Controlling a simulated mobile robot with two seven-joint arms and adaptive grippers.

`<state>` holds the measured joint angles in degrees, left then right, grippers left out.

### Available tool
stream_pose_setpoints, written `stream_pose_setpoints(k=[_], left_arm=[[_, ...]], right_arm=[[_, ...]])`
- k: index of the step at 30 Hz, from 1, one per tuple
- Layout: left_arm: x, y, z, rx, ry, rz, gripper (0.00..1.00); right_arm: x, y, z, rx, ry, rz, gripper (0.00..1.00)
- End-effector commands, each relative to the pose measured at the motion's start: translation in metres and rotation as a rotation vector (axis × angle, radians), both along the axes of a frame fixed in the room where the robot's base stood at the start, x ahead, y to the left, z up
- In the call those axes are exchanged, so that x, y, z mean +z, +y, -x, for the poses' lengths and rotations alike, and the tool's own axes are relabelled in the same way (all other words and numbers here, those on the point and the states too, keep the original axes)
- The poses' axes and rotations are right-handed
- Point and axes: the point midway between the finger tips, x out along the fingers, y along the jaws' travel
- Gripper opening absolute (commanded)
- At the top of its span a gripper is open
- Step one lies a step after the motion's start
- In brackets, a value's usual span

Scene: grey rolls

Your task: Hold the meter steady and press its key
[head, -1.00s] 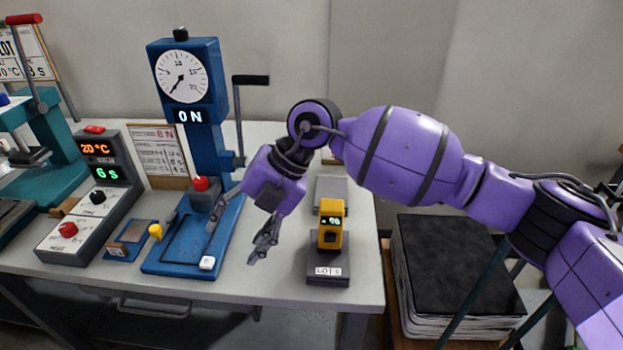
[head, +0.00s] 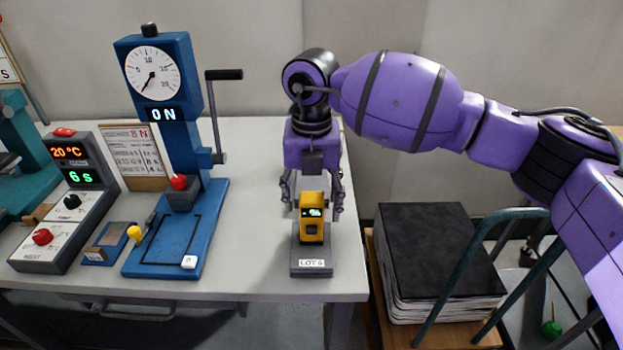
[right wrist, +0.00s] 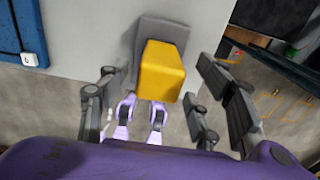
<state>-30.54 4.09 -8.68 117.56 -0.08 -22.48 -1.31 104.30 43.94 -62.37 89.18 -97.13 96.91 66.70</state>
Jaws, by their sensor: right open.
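The yellow meter (head: 312,218) stands upright on a grey block labelled LOT 6 (head: 311,264), near the front right of the bench. Its small display is lit with a green reading that I cannot read surely. A dark key (head: 312,229) shows below the display. My right gripper (head: 312,206) is open, pointing down, with one finger on each side of the meter; I cannot tell whether either touches it. In the right wrist view the meter's top (right wrist: 163,70) lies between the spread fingers, and its front is hidden. My left gripper is not in view.
A control box (head: 72,215) stands farther left. The bench's right edge (head: 358,230) is close to the meter.

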Motion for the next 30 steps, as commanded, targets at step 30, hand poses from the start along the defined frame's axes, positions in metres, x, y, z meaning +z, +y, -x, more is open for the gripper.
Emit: stream_pose_setpoints(k=[30], left_arm=[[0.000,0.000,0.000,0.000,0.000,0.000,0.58]], right_arm=[[-0.056,0.000,0.000,0.000,0.000,-0.002,0.24]])
